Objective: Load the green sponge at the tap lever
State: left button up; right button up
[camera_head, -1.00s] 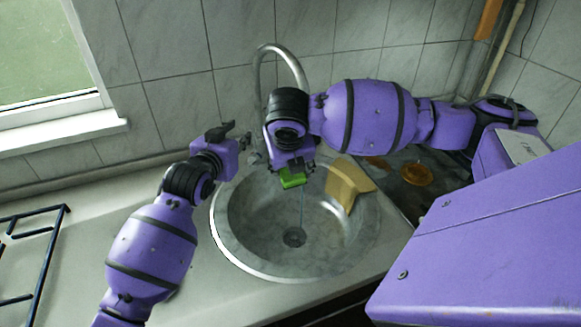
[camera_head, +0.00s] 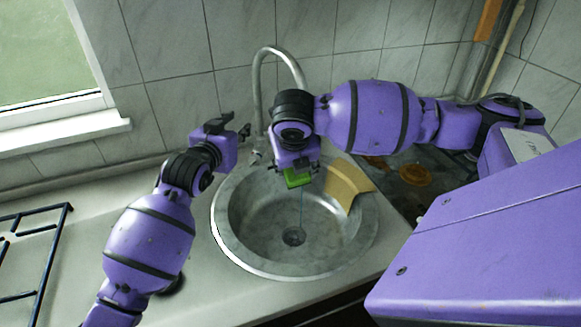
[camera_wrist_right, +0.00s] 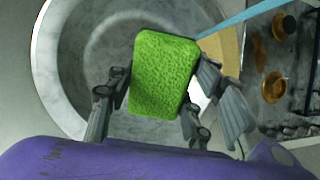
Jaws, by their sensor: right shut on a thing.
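The green sponge (camera_head: 297,179) is held over the sink basin, below the tap spout. In the right wrist view the sponge (camera_wrist_right: 163,75) sits between the fingers of my right gripper (camera_wrist_right: 160,108), which is shut on it. My right gripper hides part of the tap in the head view. The silver tap (camera_head: 257,95) rises behind the basin; its small lever (camera_head: 257,156) seems to be at the base, partly hidden. My left gripper (camera_head: 236,124) is empty, its dark fingers apart, just left of the tap and above the lever.
A thin bluish stream (camera_head: 302,208) falls into the round metal sink (camera_head: 232,250).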

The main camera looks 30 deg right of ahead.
pick_arm(q)
jog(key=shift+r, duration=0.15)
dwell(0.5)
jog(key=shift+r, duration=0.15)
jog(key=shift+r+p, duration=0.4)
jog(key=shift+r, duration=0.65)
jog(key=shift+r, duration=0.1)
jog(key=shift+r, duration=0.1)
dwell(0.4)
notch_tip(320, 180, up, 2)
jog(key=shift+p, duration=0.3)
